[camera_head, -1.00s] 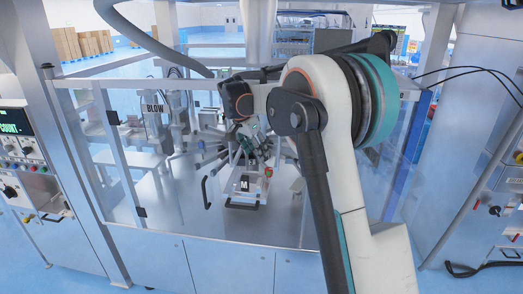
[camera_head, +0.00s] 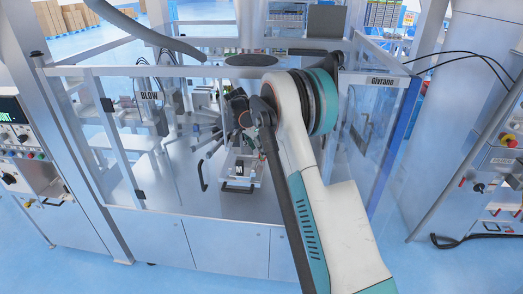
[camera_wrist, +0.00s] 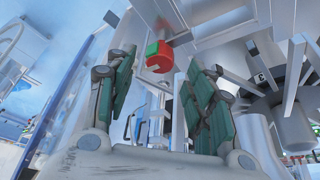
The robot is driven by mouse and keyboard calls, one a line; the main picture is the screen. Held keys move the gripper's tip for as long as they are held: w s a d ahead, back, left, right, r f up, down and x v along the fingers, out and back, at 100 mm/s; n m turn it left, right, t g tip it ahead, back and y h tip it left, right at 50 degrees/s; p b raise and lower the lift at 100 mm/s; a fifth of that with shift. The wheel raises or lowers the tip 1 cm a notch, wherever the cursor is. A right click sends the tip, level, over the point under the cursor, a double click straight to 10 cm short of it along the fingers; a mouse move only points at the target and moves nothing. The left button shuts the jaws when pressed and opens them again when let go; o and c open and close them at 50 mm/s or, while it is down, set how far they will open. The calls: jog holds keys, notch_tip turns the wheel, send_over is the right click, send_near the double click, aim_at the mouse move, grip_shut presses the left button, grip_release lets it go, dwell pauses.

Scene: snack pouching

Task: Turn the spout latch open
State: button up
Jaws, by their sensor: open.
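My gripper (camera_wrist: 157,76) is open, with one green-padded finger on each side and nothing between the pads. I cannot tell whether a fingertip touches the red part. In the head view, my arm reaches into the machine enclosure, and its links hide the fingertips and the red part.
Pale metal bars (camera_wrist: 225,62) and a dark-collared cylinder (camera_wrist: 283,105) stand close on the right in the wrist view. In the head view, a tray marked M (camera_head: 239,187) sits below my wrist. A BLOW station (camera_head: 150,98) is at left, and clear panels (camera_head: 372,125) surround the enclosure.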

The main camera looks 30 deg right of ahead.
jog(key=shift+x, duration=1.7)
jog(key=c, duration=1.1)
jog(key=shift+o, duration=0.2)
